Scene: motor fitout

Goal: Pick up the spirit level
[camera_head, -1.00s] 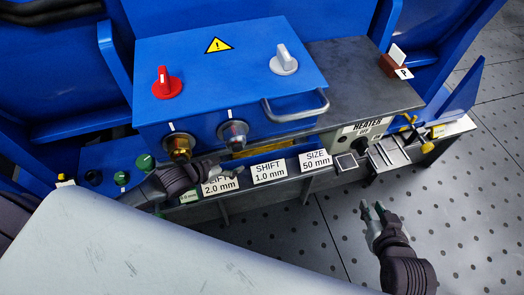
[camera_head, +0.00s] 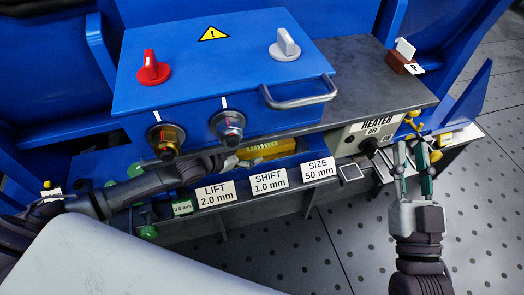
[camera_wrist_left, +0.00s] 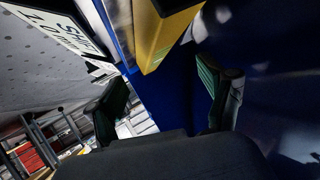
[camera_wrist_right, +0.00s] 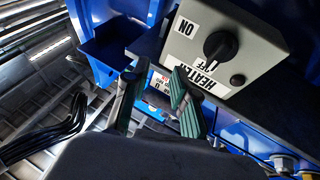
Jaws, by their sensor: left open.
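The yellow spirit level (camera_head: 265,150) lies in the recess under the blue box, above the labelled front strip. Its near end shows as a yellow bar (camera_wrist_left: 158,45) in the left wrist view, ahead of and between my fingers. My left gripper (camera_head: 236,164) is open at the level's left end; I cannot tell whether it touches. Its two green-padded fingers (camera_wrist_left: 165,92) are apart in the left wrist view.
The blue box (camera_head: 215,65) with red and grey knobs and a metal handle (camera_head: 300,95) stands above the recess. The label strip (camera_head: 268,182) runs below. A card holder (camera_head: 402,62) stands at the back right. Open floor (camera_head: 310,250) lies in front.

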